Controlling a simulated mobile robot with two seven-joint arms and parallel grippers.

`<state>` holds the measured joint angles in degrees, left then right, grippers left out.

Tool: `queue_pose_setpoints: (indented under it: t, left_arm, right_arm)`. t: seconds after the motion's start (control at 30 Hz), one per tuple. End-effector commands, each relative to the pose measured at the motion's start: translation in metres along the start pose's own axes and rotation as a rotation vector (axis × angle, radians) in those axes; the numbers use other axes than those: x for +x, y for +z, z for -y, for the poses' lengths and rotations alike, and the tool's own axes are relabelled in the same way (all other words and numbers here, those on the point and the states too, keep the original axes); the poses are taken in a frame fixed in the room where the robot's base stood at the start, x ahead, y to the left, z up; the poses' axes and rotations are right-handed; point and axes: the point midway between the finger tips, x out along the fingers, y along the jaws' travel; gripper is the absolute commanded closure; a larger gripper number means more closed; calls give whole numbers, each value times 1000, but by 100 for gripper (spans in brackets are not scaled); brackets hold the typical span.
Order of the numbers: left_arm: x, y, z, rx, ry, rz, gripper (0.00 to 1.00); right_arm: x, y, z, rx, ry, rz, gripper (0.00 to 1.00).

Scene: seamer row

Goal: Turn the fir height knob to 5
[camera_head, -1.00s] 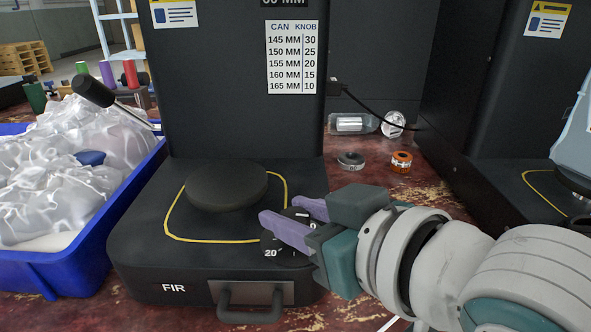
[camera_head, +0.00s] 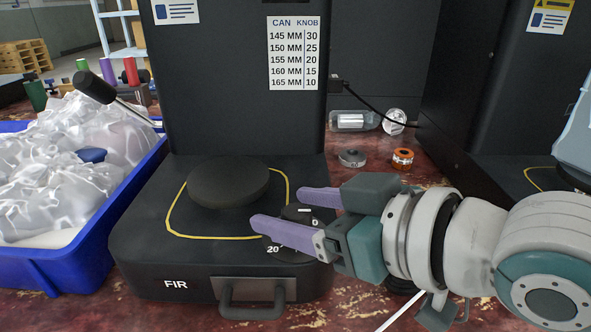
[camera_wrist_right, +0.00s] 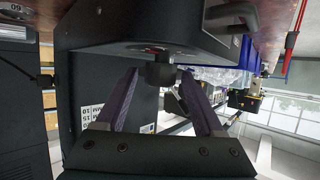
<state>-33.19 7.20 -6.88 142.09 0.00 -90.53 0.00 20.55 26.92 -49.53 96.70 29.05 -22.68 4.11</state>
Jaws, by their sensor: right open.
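The fir machine's black base carries a white FIR label (camera_head: 175,284). Its black height knob (camera_head: 286,256) sits at the base's front right corner, with a white 20 at its left front and other marks partly covered. My right gripper (camera_head: 279,207) is open, its two purple fingers reaching over the knob from the right. In the wrist view, the dark knob grip (camera_wrist_right: 160,73) shows between the spread fingertips (camera_wrist_right: 159,80), with no clear hold on it. The dial's pointer setting cannot be read. My left gripper is out of view.
A CAN/KNOB chart (camera_head: 293,54) is on the machine's upright. A round black plate (camera_head: 228,184) sits on the base, and a handle (camera_head: 252,297) at its front. A blue bin (camera_head: 70,262) of bags stands left.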

Motion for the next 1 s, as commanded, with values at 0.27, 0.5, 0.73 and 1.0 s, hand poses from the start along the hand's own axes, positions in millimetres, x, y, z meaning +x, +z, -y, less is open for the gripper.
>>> queue_pose_setpoints:
  t: [0.27, 0.5, 0.73, 1.0]
  left_arm:
    - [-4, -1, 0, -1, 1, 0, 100]
    - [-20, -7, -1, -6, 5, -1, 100]
    - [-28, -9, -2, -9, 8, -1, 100]
    - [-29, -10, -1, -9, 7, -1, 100]
  right_arm:
    - [-8, 0, -1, 0, 1, 2, 30]
    - [-54, -2, 0, 0, 0, 6, 30]
    - [-91, 0, 0, 1, 1, 4, 30]
    - [-100, 0, 0, -1, 0, 0, 30]
